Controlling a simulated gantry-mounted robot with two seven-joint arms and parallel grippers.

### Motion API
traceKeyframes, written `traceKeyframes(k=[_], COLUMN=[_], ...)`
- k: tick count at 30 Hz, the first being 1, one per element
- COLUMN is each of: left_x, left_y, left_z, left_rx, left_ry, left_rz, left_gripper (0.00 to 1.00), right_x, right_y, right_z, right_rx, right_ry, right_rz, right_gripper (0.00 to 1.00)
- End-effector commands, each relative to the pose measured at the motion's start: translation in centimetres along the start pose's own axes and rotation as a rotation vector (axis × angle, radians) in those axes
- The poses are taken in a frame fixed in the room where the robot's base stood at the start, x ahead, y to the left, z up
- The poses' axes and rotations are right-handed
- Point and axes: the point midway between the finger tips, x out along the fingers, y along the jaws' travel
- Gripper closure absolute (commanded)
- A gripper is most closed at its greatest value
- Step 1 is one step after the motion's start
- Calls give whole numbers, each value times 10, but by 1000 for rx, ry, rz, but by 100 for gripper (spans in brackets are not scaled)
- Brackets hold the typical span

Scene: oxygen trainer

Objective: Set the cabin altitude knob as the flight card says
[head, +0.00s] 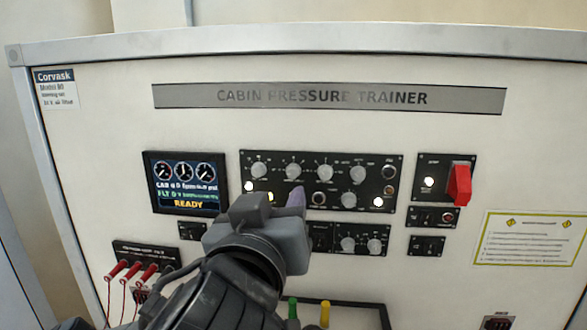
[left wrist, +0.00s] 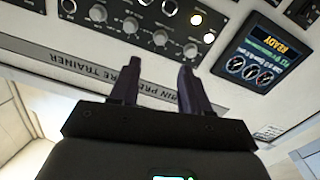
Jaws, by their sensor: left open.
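The main control panel (head: 320,182) is black with several grey knobs, lit round lamps and toggles. Its labels are too small to read, so I cannot tell which knob is the cabin altitude knob. One upper knob (head: 292,171) sits just above my left gripper (head: 294,200), which covers part of the panel's lower row. In the left wrist view the picture is upside down; the left gripper (left wrist: 157,68) has its two dark fingers apart with nothing between them, pointing toward the panel's knobs (left wrist: 130,25). A pale yellow-edged card (head: 530,238) at the right has unreadable text. My right gripper is out of view.
A display (head: 185,183) left of the panel shows dials and READY. A red guarded switch (head: 460,184) sticks out at the right. Red plugs with leads (head: 133,270) project at the lower left. Green (head: 292,308) and yellow (head: 325,313) handles stand below.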

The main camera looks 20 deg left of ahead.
Motion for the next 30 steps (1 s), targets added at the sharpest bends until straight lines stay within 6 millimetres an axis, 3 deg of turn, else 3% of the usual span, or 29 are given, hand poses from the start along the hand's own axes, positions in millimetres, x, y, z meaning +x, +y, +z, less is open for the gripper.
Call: traceKeyframes(k=[6,18,30], left_x=[26,86,104], left_y=[0,0,0], left_z=[-3,-3,0], left_rx=[2,1,1], left_ry=[-2,-1,1], left_rz=[-3,-3,0], left_gripper=[53,53,53], right_x=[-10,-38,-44], right_y=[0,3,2], right_z=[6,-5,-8], right_rx=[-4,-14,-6], right_ry=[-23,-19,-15], right_rz=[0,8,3], right_gripper=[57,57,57])
